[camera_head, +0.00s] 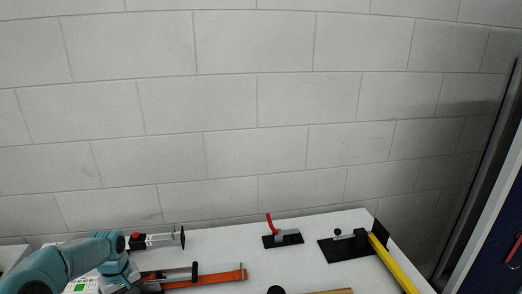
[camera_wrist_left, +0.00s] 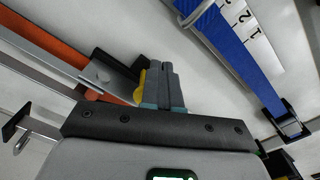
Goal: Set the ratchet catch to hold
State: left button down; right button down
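I cannot tell for certain which part is the ratchet catch. An orange bar clamp (camera_head: 215,277) lies at the table's front left in the head view; its orange bar (camera_wrist_left: 45,40) and dark jaw (camera_wrist_left: 115,72) show in the left wrist view. My left gripper (camera_wrist_left: 163,75) has its fingers close together, with nothing seen between them. They appear beside the clamp's dark jaw, with a small yellow part (camera_wrist_left: 139,88) next to them; contact is unclear. In the head view my left arm reaches in from the left, its fingers not clearly visible. My right gripper is not in view.
A red lever on a black base (camera_head: 283,239) stands at the table's back middle. A black plate (camera_head: 338,251) and yellow bar (camera_head: 393,263) lie at right. A red-button device (camera_head: 150,240) is at back left.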

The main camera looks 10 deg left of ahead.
pick_arm(q)
jog(key=shift+w+f, duration=0.1)
jog(key=shift+r+p, duration=0.5)
jog(key=shift+r, duration=0.35)
jog(key=r+p, duration=0.1)
jog(key=r, duration=0.1)
jog(key=s+r+p, duration=0.1)
jog(key=r, duration=0.1)
jog(key=shift+d+r, duration=0.15)
